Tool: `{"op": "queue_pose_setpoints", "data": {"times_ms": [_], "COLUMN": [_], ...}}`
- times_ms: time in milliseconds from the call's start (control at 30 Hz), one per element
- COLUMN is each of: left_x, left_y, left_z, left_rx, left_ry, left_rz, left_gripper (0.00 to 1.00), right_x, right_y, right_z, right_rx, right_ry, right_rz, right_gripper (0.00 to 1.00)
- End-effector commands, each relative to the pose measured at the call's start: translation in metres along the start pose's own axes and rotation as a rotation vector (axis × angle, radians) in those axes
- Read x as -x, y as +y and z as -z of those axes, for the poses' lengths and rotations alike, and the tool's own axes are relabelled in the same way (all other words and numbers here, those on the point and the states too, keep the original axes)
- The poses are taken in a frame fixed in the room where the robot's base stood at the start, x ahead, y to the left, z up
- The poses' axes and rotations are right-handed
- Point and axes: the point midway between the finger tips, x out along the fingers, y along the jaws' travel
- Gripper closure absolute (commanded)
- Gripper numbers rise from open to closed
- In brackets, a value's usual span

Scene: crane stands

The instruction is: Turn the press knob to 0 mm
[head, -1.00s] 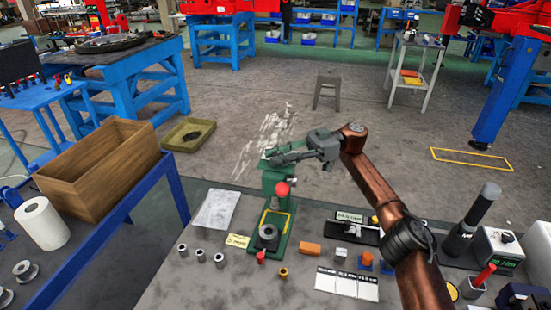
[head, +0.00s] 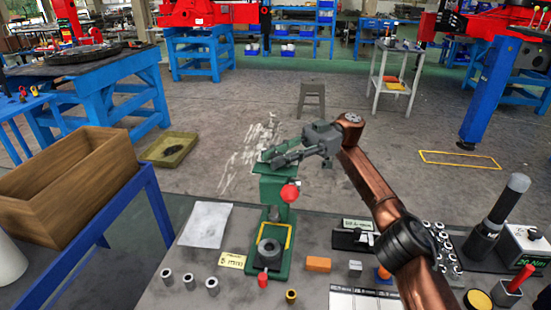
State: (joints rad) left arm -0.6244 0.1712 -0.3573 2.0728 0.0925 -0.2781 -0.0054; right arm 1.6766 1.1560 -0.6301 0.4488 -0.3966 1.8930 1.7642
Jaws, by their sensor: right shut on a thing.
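The green press (head: 272,188) stands upright at the back edge of the grey workbench. A red ball handle (head: 290,192) is on its front, and a dark round piece (head: 269,249) sits on its base. My right gripper (head: 277,158) comes in from the right and is at the top of the press, shut on the press knob. The fingers hide the knob, and its scale cannot be read from here. My left gripper is not in view.
Small metal cylinders (head: 189,281), an orange block (head: 318,264) and a yellow label (head: 232,261) lie in front of the press. A paper sheet (head: 206,224) lies left of it. A wooden crate (head: 75,180) stands further left.

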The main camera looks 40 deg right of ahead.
Motion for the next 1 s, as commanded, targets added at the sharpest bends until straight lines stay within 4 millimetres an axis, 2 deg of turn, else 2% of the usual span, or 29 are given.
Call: {"op": "queue_pose_setpoints", "data": {"times_ms": [400,433,600,700,1000], "left_x": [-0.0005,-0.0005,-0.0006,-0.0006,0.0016], "left_y": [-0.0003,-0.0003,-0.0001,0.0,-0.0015], "left_z": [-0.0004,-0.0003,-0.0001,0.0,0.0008], "left_rx": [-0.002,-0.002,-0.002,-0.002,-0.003], "left_ry": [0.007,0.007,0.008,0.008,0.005], "left_rz": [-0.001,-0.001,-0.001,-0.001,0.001], "left_gripper": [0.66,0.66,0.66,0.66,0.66], "right_x": [0.0008,0.0008,0.0005,0.0002,-0.001], "right_y": [0.0007,0.0007,0.0005,0.0004,-0.0005], "right_z": [-0.0003,-0.0003,-0.0003,-0.0003,0.0047], "right_rx": [-0.001,-0.001,-0.001,-0.001,0.001], "right_ry": [-0.001,-0.001,-0.001,-0.001,0.005], "right_rz": [-0.003,-0.003,-0.001,0.0,0.0], "right_gripper": [1.0,0.78,0.66,0.6,0.6]}}
